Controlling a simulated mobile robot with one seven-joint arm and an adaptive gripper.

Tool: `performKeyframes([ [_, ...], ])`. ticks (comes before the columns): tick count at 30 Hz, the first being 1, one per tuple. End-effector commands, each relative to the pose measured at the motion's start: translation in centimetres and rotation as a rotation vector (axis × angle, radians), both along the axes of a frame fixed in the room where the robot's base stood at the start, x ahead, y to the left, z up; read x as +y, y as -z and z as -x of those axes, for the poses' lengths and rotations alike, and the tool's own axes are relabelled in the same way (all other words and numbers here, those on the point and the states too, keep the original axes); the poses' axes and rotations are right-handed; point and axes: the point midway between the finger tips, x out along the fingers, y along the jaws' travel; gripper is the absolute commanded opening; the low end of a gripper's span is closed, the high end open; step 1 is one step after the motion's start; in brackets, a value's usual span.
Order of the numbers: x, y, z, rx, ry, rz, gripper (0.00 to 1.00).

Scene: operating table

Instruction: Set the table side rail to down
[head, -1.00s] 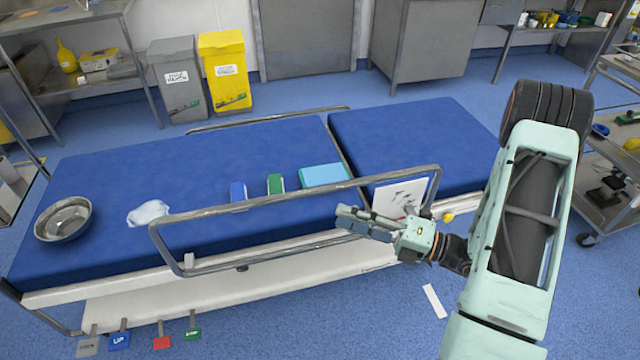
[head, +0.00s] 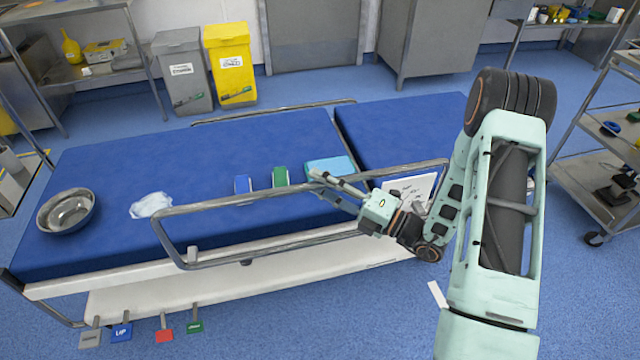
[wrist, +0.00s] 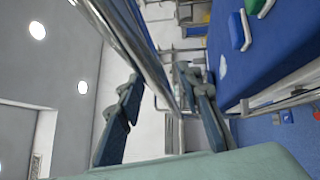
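The near side rail (head: 225,203) of the operating table (head: 150,270) is a grey metal loop. It stands up, with its top bar above the edge of the blue mattress. My gripper (head: 317,183) is at the right half of the top bar, with its fingers apart and pointing left. In the wrist view the rail (wrist: 135,45) runs between the two open fingers (wrist: 163,78). I cannot tell whether either finger touches it. My arm hides part of the rail's right end and the table side behind it.
Coloured pedals (head: 164,335) stick out below. A trolley (head: 598,190) stands at the right; the front floor is clear.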

Motion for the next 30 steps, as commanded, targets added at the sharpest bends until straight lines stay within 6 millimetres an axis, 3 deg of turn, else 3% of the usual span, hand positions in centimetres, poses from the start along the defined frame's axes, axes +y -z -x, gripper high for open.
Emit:
performKeyframes([
  [9, 0.23, -0.04, -0.14, 0.000, 0.000, 0.000, 0.32],
  [18, 0.21, -0.03, -0.11, 0.000, 0.000, 0.000, 0.00],
  [30, 0.19, 0.31, -0.10, 0.001, 0.000, 0.000, 0.00],
])
